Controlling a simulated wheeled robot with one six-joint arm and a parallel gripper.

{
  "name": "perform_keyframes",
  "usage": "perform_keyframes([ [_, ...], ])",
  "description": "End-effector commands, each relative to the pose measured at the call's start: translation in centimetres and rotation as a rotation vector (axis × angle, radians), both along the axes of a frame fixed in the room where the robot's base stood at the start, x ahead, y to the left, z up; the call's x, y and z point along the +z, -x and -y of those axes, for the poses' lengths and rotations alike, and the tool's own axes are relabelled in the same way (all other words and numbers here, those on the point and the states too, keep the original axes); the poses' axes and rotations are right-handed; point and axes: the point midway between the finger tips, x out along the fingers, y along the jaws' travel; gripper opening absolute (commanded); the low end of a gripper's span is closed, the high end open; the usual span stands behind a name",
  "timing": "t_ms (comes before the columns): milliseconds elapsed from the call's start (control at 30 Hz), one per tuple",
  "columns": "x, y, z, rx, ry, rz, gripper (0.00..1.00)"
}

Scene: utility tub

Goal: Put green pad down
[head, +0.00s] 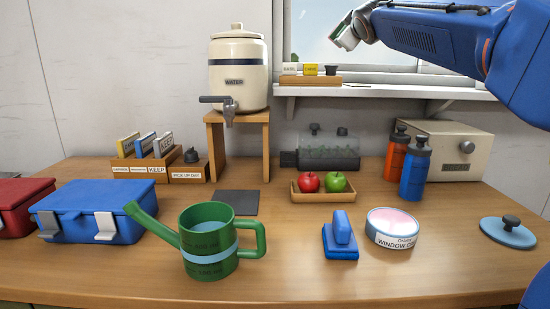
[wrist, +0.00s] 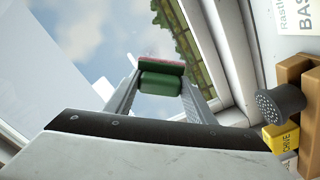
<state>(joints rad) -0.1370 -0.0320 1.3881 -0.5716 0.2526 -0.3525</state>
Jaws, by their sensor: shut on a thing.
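My gripper (head: 347,32) is raised in front of the window at the upper right of the head view. It is shut on the green pad (wrist: 160,82), which sits between the two fingers in the wrist view. The pad shows a dark green rounded handle and a thin reddish edge. In the head view only a small dark green part of it shows at the gripper, the rest hidden. The pad is in the air near the window glass, above the sill shelf; I cannot tell whether it touches the glass.
The sill shelf (head: 385,91) bears a small wooden rack (head: 311,79). On the table stand an open round window-cleaner tin (head: 392,240), a blue handled block (head: 341,254), a blue lid (head: 508,233), a watering can (head: 209,262) and a fruit tray (head: 323,196). A dark flat square (head: 236,202) lies bare.

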Motion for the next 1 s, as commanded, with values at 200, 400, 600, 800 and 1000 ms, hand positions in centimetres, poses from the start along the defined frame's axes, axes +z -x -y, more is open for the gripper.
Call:
perform_keyframes([
  [200, -0.1, -2.9, 0.0, -0.001, 0.0, -0.001, 0.32],
  [400, -0.1, -5.6, 0.1, -0.002, 0.0, -0.001, 0.32],
  [600, 0.0, -6.6, 1.2, -0.001, -0.002, 0.0, 0.28],
  [800, 0.0, -6.7, 3.0, -0.001, -0.001, 0.0, 0.28],
  [1000, 0.0, -6.7, 4.6, -0.002, -0.001, 0.0, 0.29],
])
